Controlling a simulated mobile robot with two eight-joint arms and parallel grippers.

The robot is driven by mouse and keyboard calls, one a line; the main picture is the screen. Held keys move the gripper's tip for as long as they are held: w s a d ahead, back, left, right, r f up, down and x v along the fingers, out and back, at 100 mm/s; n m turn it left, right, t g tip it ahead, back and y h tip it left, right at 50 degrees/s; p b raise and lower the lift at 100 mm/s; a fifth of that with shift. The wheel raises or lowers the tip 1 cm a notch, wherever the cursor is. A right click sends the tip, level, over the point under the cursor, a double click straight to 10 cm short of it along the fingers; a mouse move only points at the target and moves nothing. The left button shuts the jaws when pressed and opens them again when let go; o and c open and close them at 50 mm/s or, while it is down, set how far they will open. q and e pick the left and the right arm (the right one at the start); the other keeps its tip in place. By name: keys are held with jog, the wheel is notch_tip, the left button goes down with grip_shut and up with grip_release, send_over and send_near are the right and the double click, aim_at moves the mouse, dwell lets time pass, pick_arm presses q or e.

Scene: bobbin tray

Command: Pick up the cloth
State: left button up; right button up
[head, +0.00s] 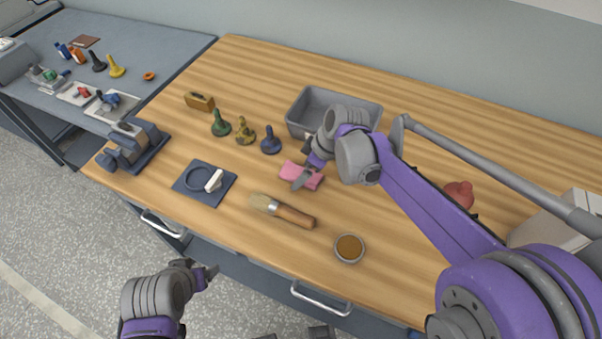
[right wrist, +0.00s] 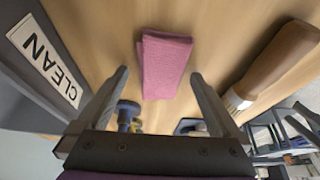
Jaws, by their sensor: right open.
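The pink folded cloth (head: 301,175) lies on the wooden workbench, in front of the grey bin. In the right wrist view the cloth (right wrist: 166,62) lies flat just ahead of the fingertips, roughly centred between them. My right gripper (head: 304,172) is over the cloth, and its arm hides part of the area around it. In the right wrist view its two fingers (right wrist: 159,78) are spread apart with nothing held. My left gripper (head: 205,276) is low, in front of the bench edge, away from the cloth; its finger spacing is too small to judge.
A grey bin (head: 295,117) stands behind the cloth; a label reading CLEAN (right wrist: 45,60) shows in the wrist view. A brush (head: 284,211) lies in front, with a small round dish (head: 349,248) to its right. Stamp-like handled pieces (head: 271,139) stand left. A dark mat (head: 205,184) lies further left.

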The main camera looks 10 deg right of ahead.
jog(key=c, duration=1.3)
jog(key=shift+c, duration=0.2)
notch_tip(320, 180, up, 10)
jog(key=shift+p, duration=0.4)
jog(key=o, duration=0.7)
jog(key=shift+c, duration=0.2)
jog(key=c, duration=0.5)
jog(key=shift+a, duration=0.1)
jog(key=shift+c, duration=0.2)
